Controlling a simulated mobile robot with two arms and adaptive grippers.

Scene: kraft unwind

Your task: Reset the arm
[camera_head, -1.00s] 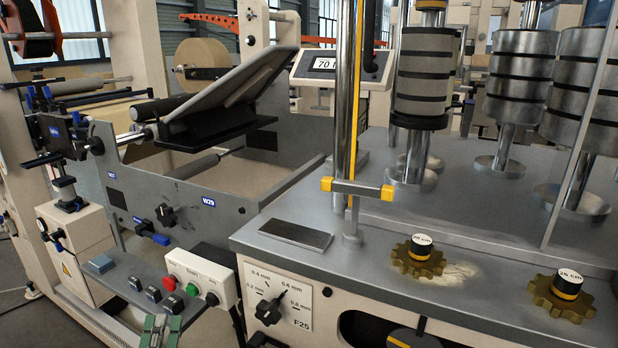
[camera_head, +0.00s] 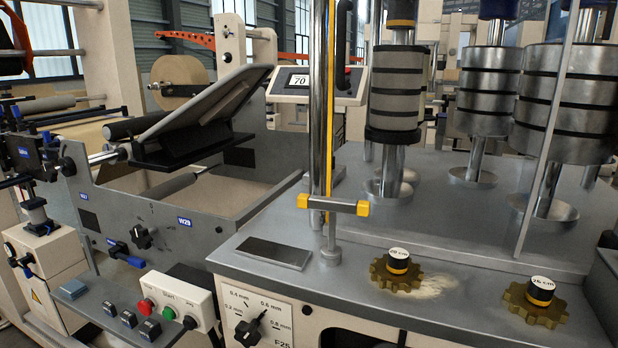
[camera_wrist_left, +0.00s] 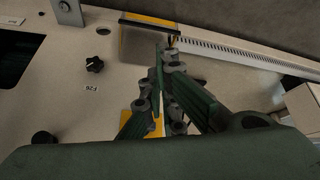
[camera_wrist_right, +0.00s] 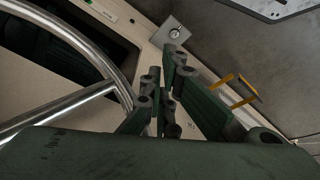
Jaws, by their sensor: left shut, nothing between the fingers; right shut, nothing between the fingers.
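My left gripper (camera_wrist_left: 160,75) shows in the left wrist view, dark green, with its fingers shut and nothing between them. A cream machine panel with a black knob (camera_wrist_left: 95,64) lies beyond it. My right gripper (camera_wrist_right: 163,85) shows in the right wrist view, also shut and empty. A curved metal rail (camera_wrist_right: 110,75) is to its left, and a cream panel with a small metal plate (camera_wrist_right: 172,33) lies beyond it. Neither gripper shows in the head view now.
In the head view, a grey machine top (camera_head: 340,275) carries two brass gear knobs, one on the left (camera_head: 396,271) and one on the right (camera_head: 538,301). A button box (camera_head: 172,303) stands at the lower left. Metal rollers (camera_head: 490,90) stand at the back right.

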